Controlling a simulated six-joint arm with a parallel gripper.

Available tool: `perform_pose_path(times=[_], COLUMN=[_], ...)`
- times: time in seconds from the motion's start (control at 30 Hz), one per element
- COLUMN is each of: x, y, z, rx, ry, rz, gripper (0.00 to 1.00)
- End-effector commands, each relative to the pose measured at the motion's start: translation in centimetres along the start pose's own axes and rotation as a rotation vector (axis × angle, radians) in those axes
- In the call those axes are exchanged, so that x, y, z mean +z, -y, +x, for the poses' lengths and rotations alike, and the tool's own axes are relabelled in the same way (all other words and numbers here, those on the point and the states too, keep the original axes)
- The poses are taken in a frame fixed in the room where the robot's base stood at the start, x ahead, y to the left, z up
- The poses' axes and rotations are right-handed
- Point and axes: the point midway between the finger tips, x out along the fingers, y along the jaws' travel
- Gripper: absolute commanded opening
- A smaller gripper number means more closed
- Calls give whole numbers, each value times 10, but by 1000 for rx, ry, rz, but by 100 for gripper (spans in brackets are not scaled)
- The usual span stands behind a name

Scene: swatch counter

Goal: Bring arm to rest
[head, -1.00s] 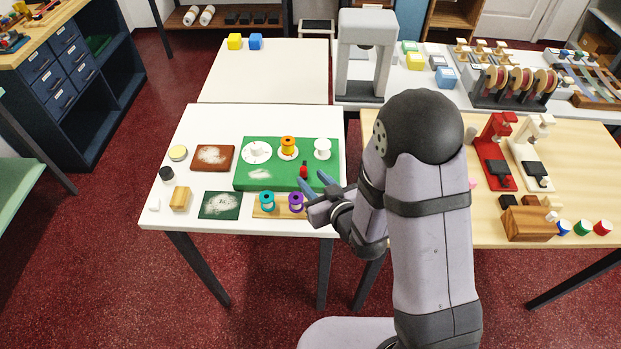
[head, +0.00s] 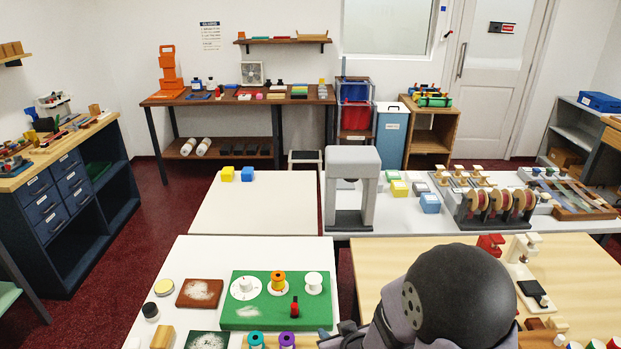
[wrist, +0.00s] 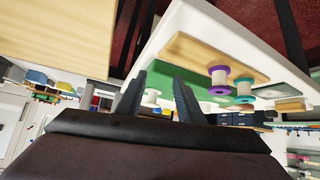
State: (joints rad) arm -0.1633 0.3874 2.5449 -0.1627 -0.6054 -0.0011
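My gripper shows in the wrist view (wrist: 156,80) with its two dark fingers apart and nothing held between them. A white spool (wrist: 151,97) shows beyond the gap between the fingers. In the head view my arm rises at the bottom right, by the right edge of the white table (head: 200,250), and the fingers cannot be made out. The green board (head: 240,318) carries a white disc, an orange spool (head: 278,281), a white spool and a red-topped piece (head: 294,307). A teal spool (head: 256,339) and a purple spool (head: 287,340) stand in front of it.
A wooden table (head: 585,275) with a white press (head: 524,250) and a red one (head: 491,244) lies right of my arm. A grey arch-shaped machine (head: 351,160) stands behind. The far white table (head: 270,212) is mostly clear, with yellow and blue cubes at its back.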

Motion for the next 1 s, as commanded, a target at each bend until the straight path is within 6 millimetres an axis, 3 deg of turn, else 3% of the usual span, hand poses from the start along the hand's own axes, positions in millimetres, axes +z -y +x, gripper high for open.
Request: perform_pose_path(times=[0.1, 0.3, 0.6, 0.8, 1.0], x=[18, 56, 101, 113, 116], y=[-20, -39, -36, -29, -27], z=[-20, -68, -149, -178, -184], rx=[49, 101, 112, 103, 100], ry=[138, 388, 695, 791, 811], rz=[44, 136, 270, 312, 320], gripper=[34, 34, 34, 34, 34])
